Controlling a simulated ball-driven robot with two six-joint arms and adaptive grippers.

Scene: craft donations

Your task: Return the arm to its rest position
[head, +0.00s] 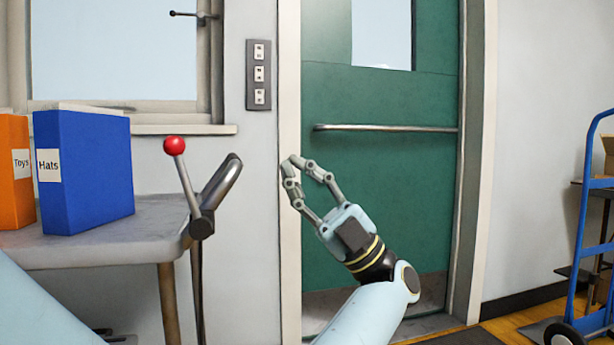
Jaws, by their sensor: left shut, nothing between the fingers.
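My left gripper (292,163) is raised in the middle of the view, in front of the door frame and the green door. Its two fingers point up and to the left, and their tips meet with nothing between them. Its light blue forearm (368,315) comes up from the bottom edge. Another light blue part of my arm shows at the lower left corner. My right gripper is not in view.
A lever with a red knob (174,146) stands left of the gripper. A grey table (110,245) holds a blue "Hats" binder (90,180) and an orange "Toys" binder (17,180). The green door (400,100) has a horizontal bar (385,128). A blue hand truck (580,240) stands right.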

